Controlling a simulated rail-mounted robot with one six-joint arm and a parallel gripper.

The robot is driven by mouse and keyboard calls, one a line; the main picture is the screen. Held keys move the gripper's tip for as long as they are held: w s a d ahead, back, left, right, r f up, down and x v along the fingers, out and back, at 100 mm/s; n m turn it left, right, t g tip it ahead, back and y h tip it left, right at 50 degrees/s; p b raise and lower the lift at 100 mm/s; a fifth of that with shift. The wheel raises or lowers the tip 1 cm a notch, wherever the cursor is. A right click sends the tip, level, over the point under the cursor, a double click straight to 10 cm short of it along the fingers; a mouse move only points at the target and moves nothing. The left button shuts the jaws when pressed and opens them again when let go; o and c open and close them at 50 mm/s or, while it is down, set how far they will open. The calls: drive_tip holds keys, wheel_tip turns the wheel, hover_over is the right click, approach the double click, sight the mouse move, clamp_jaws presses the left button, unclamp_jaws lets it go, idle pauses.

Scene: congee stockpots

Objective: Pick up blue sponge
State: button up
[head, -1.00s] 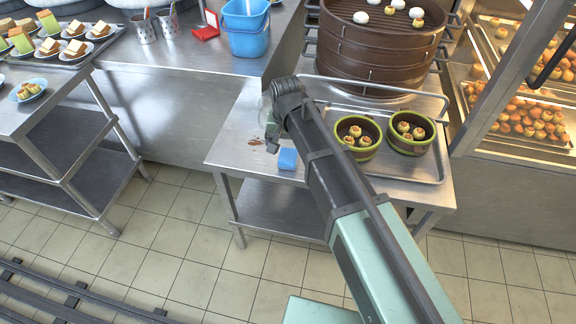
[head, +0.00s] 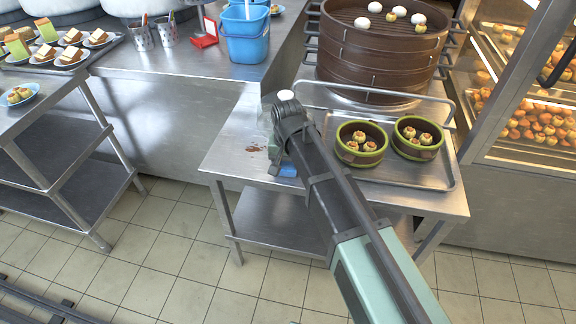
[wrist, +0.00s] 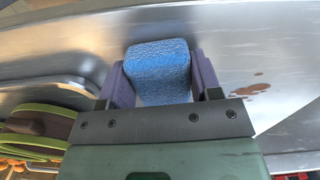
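The blue sponge (wrist: 158,72) sits between the two purple fingers of my gripper (wrist: 160,82) in the wrist view. A finger is close against each side of it, and I cannot tell whether they press on it. In the head view, the sponge (head: 287,170) is mostly hidden behind the end of my arm, low over the front part of the steel table (head: 232,160). Whether it still rests on the tabletop cannot be told.
A brown stain (head: 255,148) lies left of the sponge. To the right, a metal tray (head: 440,178) holds two green-rimmed bamboo baskets (head: 360,158) of buns. A large brown steamer (head: 375,60) stands behind. A blue bucket (head: 246,45) is at the back.

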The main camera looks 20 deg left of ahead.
sight(287, 163)
drive_tip(key=c, duration=0.3)
drive_tip(key=shift+r, duration=0.1)
drive_tip(key=shift+c, duration=0.2)
wheel_tip(287, 163, up, 20)
drive_tip(key=p, duration=2)
